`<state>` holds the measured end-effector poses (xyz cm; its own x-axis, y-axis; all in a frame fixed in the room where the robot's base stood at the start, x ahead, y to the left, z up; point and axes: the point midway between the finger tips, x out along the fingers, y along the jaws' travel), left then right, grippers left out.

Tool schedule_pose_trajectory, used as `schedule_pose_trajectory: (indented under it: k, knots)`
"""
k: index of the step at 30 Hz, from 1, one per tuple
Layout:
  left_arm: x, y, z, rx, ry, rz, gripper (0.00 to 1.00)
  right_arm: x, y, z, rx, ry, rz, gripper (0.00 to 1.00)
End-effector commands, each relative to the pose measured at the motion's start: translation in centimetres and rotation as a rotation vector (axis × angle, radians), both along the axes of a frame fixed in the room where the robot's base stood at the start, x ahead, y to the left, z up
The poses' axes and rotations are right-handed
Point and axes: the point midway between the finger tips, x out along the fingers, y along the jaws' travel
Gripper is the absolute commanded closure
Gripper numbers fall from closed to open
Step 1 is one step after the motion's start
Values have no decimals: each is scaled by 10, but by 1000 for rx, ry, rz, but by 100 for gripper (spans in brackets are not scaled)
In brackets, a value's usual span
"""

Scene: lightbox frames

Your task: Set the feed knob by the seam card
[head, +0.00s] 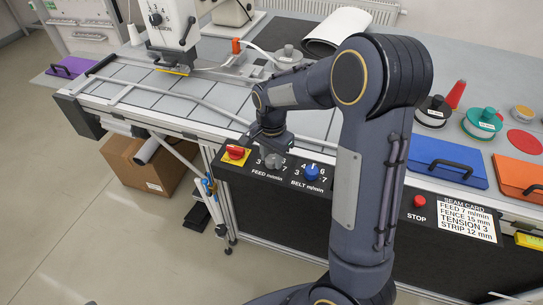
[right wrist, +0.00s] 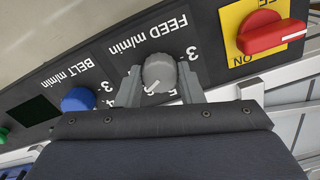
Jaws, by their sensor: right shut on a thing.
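The grey feed knob (head: 273,161) is on the black control panel, under my right gripper (head: 270,143) in the head view. In the right wrist view, the two fingers of my right gripper (right wrist: 160,88) are shut on opposite sides of the feed knob (right wrist: 159,70). The card (head: 466,219) at the right of the panel reads FEED 7 m/min, FENCE 15 mm, TENSION 3, STRIP 12 mm. My left gripper is not in view.
The red switch on yellow (head: 236,153) and blue BELT knob (head: 311,170) flank the feed knob closely. A red STOP button (head: 420,201) is farther right. Blue (head: 445,162) and orange (head: 519,175) folders lie behind the panel. A cardboard box (head: 145,165) stands below the table.

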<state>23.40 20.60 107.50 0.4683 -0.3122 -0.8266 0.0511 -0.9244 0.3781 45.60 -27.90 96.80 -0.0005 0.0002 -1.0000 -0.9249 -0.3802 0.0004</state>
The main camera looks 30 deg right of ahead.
Motion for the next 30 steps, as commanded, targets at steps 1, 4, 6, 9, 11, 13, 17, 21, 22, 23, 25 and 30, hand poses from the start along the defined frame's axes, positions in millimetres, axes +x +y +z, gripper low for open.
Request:
schedule_pose_trajectory:
  k: [1,4,6,9,11,13,17,21,22,23,25,30]
  knots:
    - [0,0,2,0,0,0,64,1,0,1,-1,-2,-41,89]
    - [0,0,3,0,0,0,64,0,0,2,-1,0,-130,89]
    - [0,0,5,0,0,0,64,0,0,2,-1,-1,-189,89]
    - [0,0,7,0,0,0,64,1,0,2,-2,-2,-265,89]
    - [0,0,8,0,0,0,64,1,0,2,-1,-3,-306,89]
    - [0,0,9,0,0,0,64,1,0,2,0,-2,-346,89]
    - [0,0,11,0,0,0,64,1,0,2,-2,-2,-410,89]
    - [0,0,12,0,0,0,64,1,0,1,0,-2,-453,89]
    - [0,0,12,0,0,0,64,1,0,1,0,-2,-459,89]
    - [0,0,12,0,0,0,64,1,0,1,0,-2,-465,89]
    - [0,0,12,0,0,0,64,1,0,1,0,-3,-476,89]
    - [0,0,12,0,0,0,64,1,0,1,0,-3,-486,89]
